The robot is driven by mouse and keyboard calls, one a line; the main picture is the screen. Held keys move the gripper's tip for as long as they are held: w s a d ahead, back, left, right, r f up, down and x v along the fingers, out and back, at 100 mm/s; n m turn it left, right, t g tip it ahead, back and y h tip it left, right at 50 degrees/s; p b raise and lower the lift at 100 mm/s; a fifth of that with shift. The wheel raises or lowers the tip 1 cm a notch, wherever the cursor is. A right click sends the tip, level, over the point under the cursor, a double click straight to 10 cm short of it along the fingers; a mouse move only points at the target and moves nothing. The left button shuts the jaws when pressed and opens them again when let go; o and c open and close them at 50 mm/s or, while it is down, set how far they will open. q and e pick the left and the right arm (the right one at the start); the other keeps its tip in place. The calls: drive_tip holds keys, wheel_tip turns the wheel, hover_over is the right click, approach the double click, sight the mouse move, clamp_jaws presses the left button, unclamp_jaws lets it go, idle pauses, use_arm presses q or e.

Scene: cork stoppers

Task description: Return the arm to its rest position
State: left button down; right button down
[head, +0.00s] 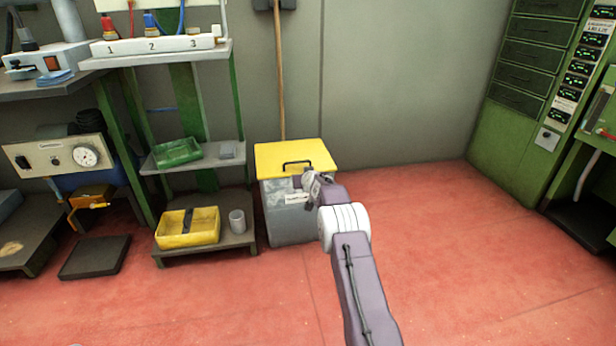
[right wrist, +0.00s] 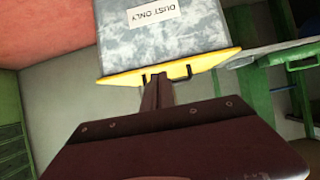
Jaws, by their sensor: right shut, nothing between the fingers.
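My right arm (head: 352,270) reaches forward from the bottom of the head view. Its gripper (head: 308,182) is in front of the grey dust bin (head: 290,222), just below the front edge of the bin's yellow lid (head: 290,152). In the right wrist view the bin shows upside down with a "DUST ONLY" label (right wrist: 153,17), and the shut gripper (right wrist: 157,82) overlaps the lid and its dark handle (right wrist: 186,73). The fingers are empty. I cannot tell whether they touch the lid or handle. My left gripper is not in view.
Left of the bin, a low shelf holds a yellow tray (head: 187,228) and a grey cup (head: 237,221). Above it sits a green tray (head: 177,152). Green cabinets (head: 530,75) stand at the right. The red floor (head: 450,240) between is clear.

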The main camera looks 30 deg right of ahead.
drive_tip(key=a+r+n+t+y+p, duration=0.1)
drive_tip(key=a+r+p, duration=0.4)
drive_tip(key=r, duration=0.6)
drive_tip(key=a+r+n+y+p, duration=0.1)
drive_tip(key=a+r+p, duration=0.1)
drive_tip(key=a+r, duration=0.65)
drive_tip(key=s+a+r+n+g+y+p, duration=0.2)
drive_tip(key=s+a+r+p, duration=0.2)
drive_tip(key=s+a, duration=0.55)
drive_tip(key=s+a+f+g+p, duration=0.1)
drive_tip(key=s+f+g, duration=0.3)
drive_tip(key=s, duration=0.8)
drive_tip(key=s+f+g+p, duration=0.1)
drive_tip(key=s+f+g, duration=0.1)
drive_tip(key=s+f, duration=0.8)
drive_tip(key=s+a+f+g+p, duration=0.1)
drive_tip(key=s+f+g, duration=0.15)
drive_tip(key=s, duration=1.25)
wheel_tip(320, 180, up, 38)
drive_tip(key=p, duration=3.7)
drive_tip(key=shift+w+r+m+g, duration=0.25)
drive_tip(key=shift+w+m+g, duration=0.05)
drive_tip(key=shift+g, duration=0.15)
